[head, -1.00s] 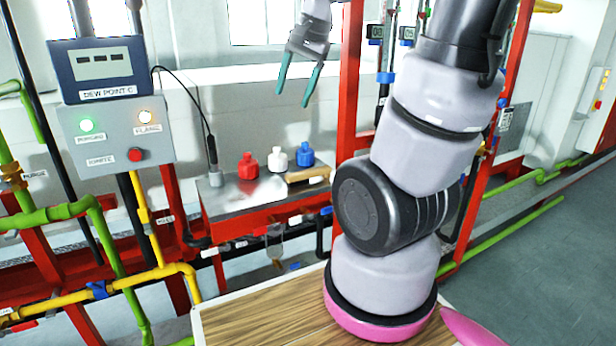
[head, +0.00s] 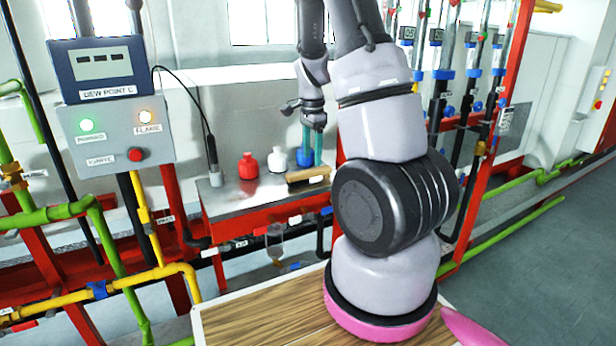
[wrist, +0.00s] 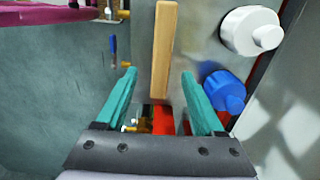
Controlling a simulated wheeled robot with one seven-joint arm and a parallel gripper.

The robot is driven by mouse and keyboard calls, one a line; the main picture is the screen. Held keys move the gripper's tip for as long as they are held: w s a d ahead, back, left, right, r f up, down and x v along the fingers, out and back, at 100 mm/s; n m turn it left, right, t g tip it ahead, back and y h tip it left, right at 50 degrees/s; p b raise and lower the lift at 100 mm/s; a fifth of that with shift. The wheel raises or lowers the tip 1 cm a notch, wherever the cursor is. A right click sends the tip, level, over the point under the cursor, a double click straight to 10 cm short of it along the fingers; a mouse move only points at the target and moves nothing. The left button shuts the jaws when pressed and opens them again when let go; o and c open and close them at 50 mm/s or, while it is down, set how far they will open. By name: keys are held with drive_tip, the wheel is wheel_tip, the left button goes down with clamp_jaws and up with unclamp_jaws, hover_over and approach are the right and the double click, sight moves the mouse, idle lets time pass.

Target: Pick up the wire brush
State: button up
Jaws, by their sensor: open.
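The wire brush (head: 308,178) lies along the front right edge of the metal shelf, its long wooden back showing. In the wrist view the wooden bar of the brush (wrist: 164,40) runs away from me, between the two teal fingertips. The bristles are hidden. My gripper (head: 312,158) is open and empty, pointing down over the brush; its fingers also show in the wrist view (wrist: 159,73). I cannot tell how high above the brush the fingertips are. A blue bottle (wrist: 223,90) stands close beside the right finger; I cannot tell if they touch.
A white bottle (head: 278,158) and a red bottle (head: 248,166) stand left of the blue one. The metal shelf (head: 232,198) has bare room at its front left. A probe (head: 214,172) stands at its left end. Red frame posts and vertical pipes stand to the right.

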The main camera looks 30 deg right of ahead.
sight(308, 171)
drive_tip(key=shift+w+a+f, duration=0.1)
drive_tip(key=shift+a+f, duration=0.1)
drive_tip(key=shift+f, duration=0.8)
drive_tip(key=shift+s+a+f, duration=0.1)
drive_tip(key=shift+a+f, duration=0.1)
drive_tip(key=shift+f, duration=0.85)
drive_tip(key=shift+w+a+f, duration=0.1)
drive_tip(key=shift+a+f, duration=0.1)
drive_tip(key=shift+f, duration=0.8)
clamp_jaws()
